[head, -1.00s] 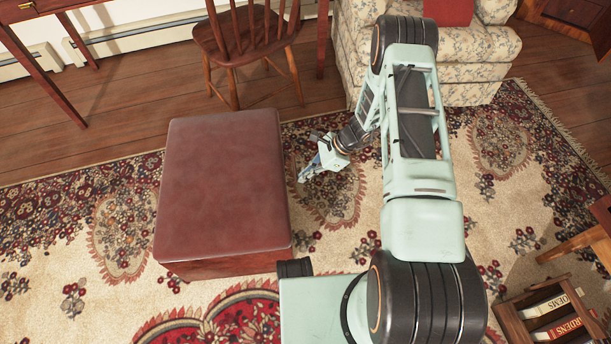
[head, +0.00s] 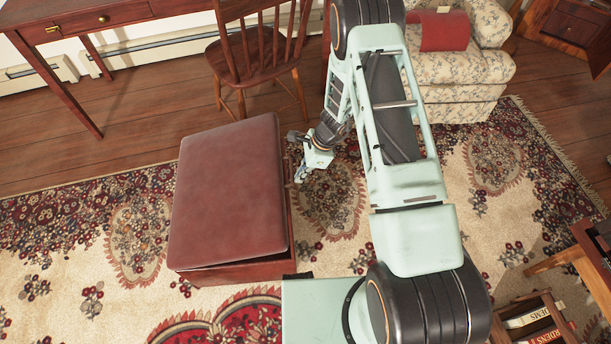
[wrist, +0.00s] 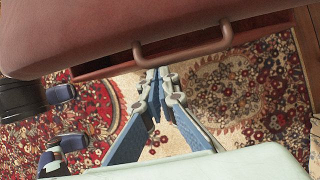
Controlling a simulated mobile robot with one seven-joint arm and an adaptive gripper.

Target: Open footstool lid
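The footstool has a reddish-brown padded lid (head: 228,195) on a wooden box (head: 235,272). The lid is tilted up slightly along its right side, with a narrow dark gap above the box. In the wrist view the lid (wrist: 75,30) fills the top, and a bar handle (wrist: 185,46) is on its edge. My gripper (head: 299,176) is at the footstool's right side. In the wrist view its blue fingers (wrist: 156,76) converge, tips together just below the handle's left part, with nothing seen between them. Whether the tips touch the lid or box rim is unclear.
A wooden chair (head: 258,60) and a desk (head: 75,22) stand behind the footstool. A floral armchair (head: 455,75) is at the back right. A small book crate (head: 500,318) is at the lower right. Patterned rug (head: 90,235) lies open left of the footstool.

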